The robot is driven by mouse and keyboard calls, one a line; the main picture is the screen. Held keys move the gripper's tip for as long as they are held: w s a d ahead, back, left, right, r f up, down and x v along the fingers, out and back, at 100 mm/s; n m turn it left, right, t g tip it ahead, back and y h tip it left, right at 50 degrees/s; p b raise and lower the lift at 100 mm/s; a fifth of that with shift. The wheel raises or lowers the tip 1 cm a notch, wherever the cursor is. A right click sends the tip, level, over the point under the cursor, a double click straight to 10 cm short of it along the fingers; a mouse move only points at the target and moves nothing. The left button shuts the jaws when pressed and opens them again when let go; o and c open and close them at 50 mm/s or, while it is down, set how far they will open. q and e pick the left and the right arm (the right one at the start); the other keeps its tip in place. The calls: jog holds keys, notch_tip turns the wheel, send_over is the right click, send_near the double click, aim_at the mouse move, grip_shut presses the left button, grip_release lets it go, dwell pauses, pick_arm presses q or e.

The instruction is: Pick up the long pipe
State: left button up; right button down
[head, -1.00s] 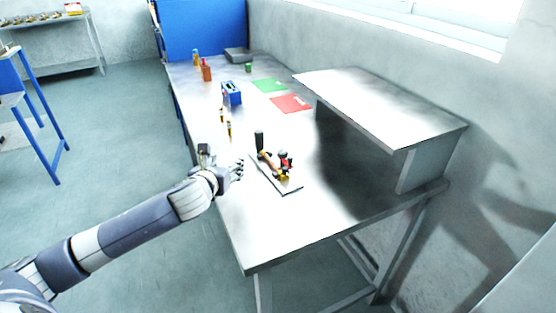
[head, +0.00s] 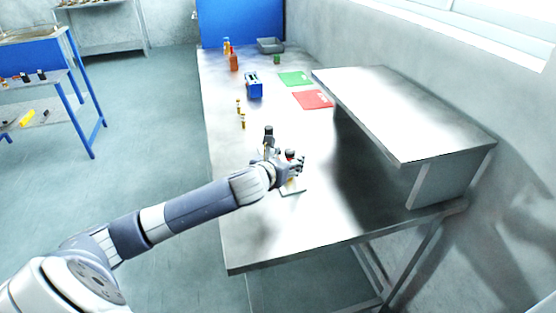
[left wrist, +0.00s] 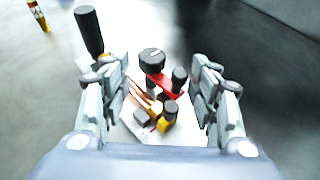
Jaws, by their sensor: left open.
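A copper-coloured pipe-like piece (left wrist: 143,97) lies between my left gripper's fingers in the left wrist view, among black knobs, a red part (left wrist: 165,84) and a yellow part (left wrist: 163,125) on a light plate (left wrist: 125,127). I cannot tell for sure whether it is the long pipe. An upright black cylinder (left wrist: 89,30) stands beside the left finger and also shows in the head view (head: 269,132). My left gripper (head: 298,165) is open over the group, with its fingers on either side; contact is unclear. It hides most of the group in the head view. My right gripper is not in view.
The metal table has a raised shelf (head: 410,110) on the right. Farther back are two small yellow-and-dark items (head: 242,120), a blue box (head: 254,86), red (head: 312,99) and green mats (head: 295,78), and a grey tray (head: 271,45). The near table surface is clear.

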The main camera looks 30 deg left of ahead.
aim_at(292, 155)
pick_arm(q)
jog(key=shift+w+f, duration=0.15)
jog(key=shift+w, duration=0.35)
jog(key=x, duration=0.3)
jog(key=shift+w, duration=0.15)
jog(key=shift+w+a+f, duration=0.1)
jog(key=shift+w+f, duration=0.1)
jog(key=shift+w, duration=0.3)
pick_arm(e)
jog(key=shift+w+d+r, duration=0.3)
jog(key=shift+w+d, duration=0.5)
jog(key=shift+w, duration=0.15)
pick_arm(q)
jog(key=shift+c, duration=0.3)
grip_shut()
jog(key=shift+r, duration=0.2)
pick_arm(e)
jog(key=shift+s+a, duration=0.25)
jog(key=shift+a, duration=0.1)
